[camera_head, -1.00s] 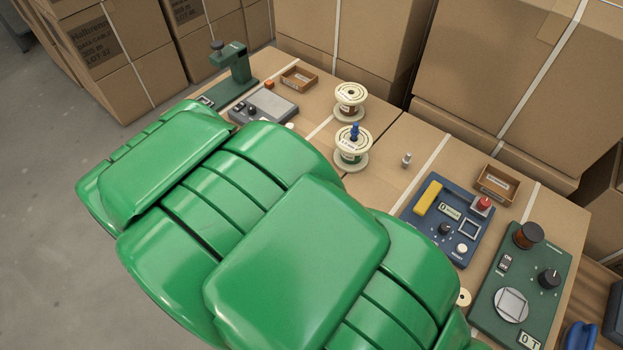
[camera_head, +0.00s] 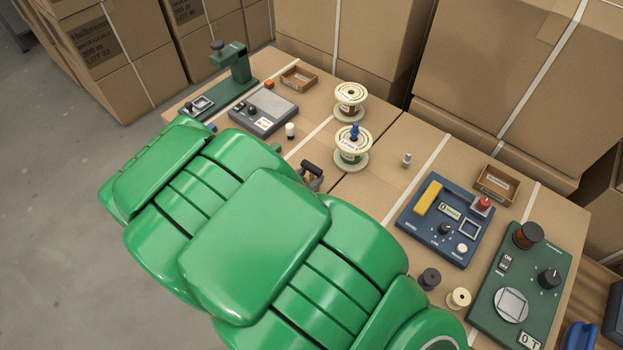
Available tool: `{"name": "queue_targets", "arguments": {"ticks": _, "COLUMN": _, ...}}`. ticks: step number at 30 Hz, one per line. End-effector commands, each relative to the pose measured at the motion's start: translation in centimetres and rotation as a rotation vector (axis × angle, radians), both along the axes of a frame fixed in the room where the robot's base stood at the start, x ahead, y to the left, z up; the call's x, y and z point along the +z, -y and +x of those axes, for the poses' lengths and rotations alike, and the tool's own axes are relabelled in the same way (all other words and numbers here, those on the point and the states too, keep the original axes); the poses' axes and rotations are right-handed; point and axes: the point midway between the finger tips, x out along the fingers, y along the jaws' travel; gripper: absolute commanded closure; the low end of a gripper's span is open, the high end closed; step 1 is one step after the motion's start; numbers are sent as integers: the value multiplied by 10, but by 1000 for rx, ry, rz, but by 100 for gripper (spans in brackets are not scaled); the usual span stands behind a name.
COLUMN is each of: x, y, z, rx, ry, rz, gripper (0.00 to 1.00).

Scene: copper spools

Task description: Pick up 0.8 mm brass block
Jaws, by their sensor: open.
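I cannot pick out a 0.8 mm brass block for certain. A small dark piece with a handle-like top (camera_head: 312,174) and a hint of yellow at its base shows at the edge of my arm, and is partly hidden by it. A yellow block (camera_head: 429,198) lies on the blue instrument panel (camera_head: 415,216). Labels are too small to read surely. My green arm crosses the lower left and middle of the view and covers part of the bench. My gripper is not visible.
Two cream spools (camera_head: 350,99) (camera_head: 351,151) stand on the cardboard-topped bench (camera_head: 388,160), the nearer with a blue peg. A green panel (camera_head: 525,280) is at right, a grey device (camera_head: 263,110) and green stand (camera_head: 236,72) at back left. Boxes (camera_head: 520,70) close off the back.

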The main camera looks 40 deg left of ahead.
Motion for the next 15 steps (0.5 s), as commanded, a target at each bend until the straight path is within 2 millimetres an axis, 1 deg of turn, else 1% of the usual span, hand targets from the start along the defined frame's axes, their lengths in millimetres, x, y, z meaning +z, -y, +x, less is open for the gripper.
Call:
{"name": "queue_targets", "arguments": {"ticks": 1, "x": -2, "y": 0, "z": 6, "rx": -2, "ry": 0, "rz": -1, "gripper": 56}}
{"name": "queue_targets", "arguments": {"ticks": 7, "x": -10, "y": -4, "z": 25, "rx": -3, "ry": -1, "rz": 2, "gripper": 56}}
{"name": "queue_targets", "arguments": {"ticks": 12, "x": -14, "y": -6, "z": 33, "rx": -1, "ry": 0, "rz": 2, "gripper": 56}}
{"name": "queue_targets", "arguments": {"ticks": 15, "x": -14, "y": -6, "z": 35, "rx": 0, "ry": 0, "rz": 1, "gripper": 56}}
